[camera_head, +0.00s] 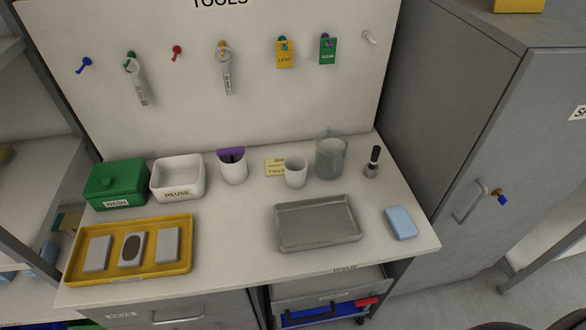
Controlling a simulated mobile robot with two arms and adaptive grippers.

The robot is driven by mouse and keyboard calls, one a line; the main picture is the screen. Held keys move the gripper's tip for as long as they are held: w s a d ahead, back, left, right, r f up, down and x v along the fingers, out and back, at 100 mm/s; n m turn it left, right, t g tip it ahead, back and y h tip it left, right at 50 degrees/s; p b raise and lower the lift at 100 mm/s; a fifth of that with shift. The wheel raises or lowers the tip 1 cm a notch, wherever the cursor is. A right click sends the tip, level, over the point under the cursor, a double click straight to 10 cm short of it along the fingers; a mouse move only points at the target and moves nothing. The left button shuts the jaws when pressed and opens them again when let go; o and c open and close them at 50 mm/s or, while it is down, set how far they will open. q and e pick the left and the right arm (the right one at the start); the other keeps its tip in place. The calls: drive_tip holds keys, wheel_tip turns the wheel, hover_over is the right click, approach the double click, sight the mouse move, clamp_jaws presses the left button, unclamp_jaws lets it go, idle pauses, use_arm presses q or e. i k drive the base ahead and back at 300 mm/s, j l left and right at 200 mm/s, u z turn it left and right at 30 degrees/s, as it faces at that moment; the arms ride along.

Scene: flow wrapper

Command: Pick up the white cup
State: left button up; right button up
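A white cup (296,173) stands upright on the white table, right of its middle. Its open top faces up and it looks empty. A glass jug stands close to its right, and a small yellow card lies just behind it to the left. A second white cup-like container (233,172) stands further left, with something purple and dark at its rim. Neither of my grippers is in view.
A green WASH box (116,184) and a white REUSE box (178,182) stand at the left. A yellow tray (179,269), a grey tray (318,243) and a blue block (401,223) lie in front. The glass jug (331,157) and a dark-handled tool (373,162) stand at the right.

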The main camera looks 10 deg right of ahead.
sight(295, 166)
drive_tip(key=j+z, duration=0.15)
drive_tip(key=j, duration=0.7)
drive_tip(key=k+j+z, duration=0.1)
drive_tip(key=j, duration=0.8)
